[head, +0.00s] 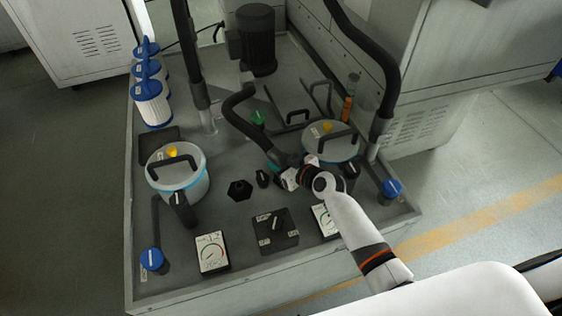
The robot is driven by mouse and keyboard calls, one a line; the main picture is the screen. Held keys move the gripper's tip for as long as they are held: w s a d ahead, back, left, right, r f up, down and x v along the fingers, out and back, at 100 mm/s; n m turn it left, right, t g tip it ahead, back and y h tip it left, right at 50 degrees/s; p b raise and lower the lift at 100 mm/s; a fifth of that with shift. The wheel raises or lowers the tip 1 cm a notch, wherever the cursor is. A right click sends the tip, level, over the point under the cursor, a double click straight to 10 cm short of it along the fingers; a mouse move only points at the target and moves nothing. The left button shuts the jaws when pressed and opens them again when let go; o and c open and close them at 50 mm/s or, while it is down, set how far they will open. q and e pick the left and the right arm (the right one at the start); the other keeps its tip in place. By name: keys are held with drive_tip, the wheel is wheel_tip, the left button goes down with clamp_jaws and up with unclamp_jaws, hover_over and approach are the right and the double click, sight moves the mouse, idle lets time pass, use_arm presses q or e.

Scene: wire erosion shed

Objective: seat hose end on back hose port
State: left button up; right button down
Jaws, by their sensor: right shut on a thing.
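A black hose (234,108) arches over the grey machine top and comes down toward the middle. My right gripper (284,173) reaches in from the right and is shut on the hose end (280,159), which the fingers partly cover. A teal part (272,167) shows just beside the fingers. A black hexagonal fitting (239,190) stands open to the left of the gripper. A green-topped part (258,117) stands farther back. I cannot tell for sure which is the back hose port. My left gripper is not in view.
Lidded pots with black handles stand at left (179,192) and at right (331,153), close to my right arm. A black motor (257,42) stands behind. Gauges (211,253), a black switch plate (275,231) and blue-capped filters (151,100) surround the area.

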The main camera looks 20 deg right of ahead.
drive_tip(key=shift+w+f+b, duration=0.1)
drive_tip(key=shift+f+b, duration=0.3)
drive_tip(key=shift+b, duration=0.25)
idle(0.5)
drive_tip(key=c, duration=1.1)
unclamp_jaws()
drive_tip(key=shift+f, duration=0.25)
drive_tip(key=shift+p+v, duration=1.15)
drive_tip(key=shift+v, duration=1.25)
drive_tip(key=shift+p+v, duration=1.2)
drive_tip(key=shift+v, duration=2)
